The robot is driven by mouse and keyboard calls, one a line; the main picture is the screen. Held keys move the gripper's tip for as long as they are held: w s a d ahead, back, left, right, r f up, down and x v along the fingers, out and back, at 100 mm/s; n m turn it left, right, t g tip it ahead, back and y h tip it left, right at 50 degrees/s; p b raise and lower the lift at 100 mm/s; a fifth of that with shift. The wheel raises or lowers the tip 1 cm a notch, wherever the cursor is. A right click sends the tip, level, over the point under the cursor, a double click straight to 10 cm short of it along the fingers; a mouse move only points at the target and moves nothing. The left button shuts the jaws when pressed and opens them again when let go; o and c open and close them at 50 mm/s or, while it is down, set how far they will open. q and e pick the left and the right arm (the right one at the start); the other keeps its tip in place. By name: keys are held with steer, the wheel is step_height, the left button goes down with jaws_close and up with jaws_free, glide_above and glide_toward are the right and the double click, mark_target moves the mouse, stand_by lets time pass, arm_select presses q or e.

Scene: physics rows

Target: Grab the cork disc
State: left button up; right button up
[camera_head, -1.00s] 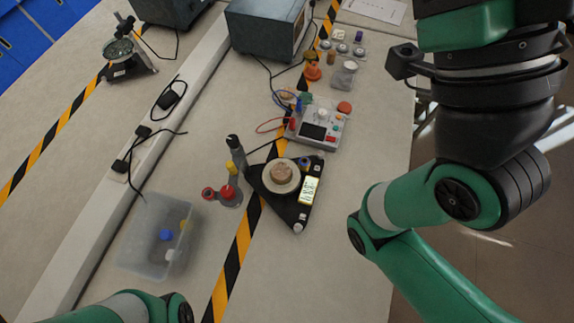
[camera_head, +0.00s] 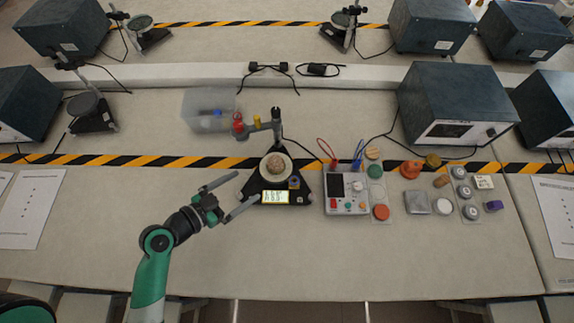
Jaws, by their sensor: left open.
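My right gripper is not in view.
To the right are a control box (camera_head: 334,202) with leads, a red disc (camera_head: 381,212) and several small items. The table front is clear.

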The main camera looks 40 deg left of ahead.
arm_select(q)
glide_toward(274, 164)
steer(key=x, duration=0.3)
steer(key=b+x, duration=0.1)
steer(key=x, duration=0.4)
steer(key=shift+w, duration=0.1)
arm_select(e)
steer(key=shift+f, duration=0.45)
arm_select(q)
steer(key=shift+c, duration=0.2)
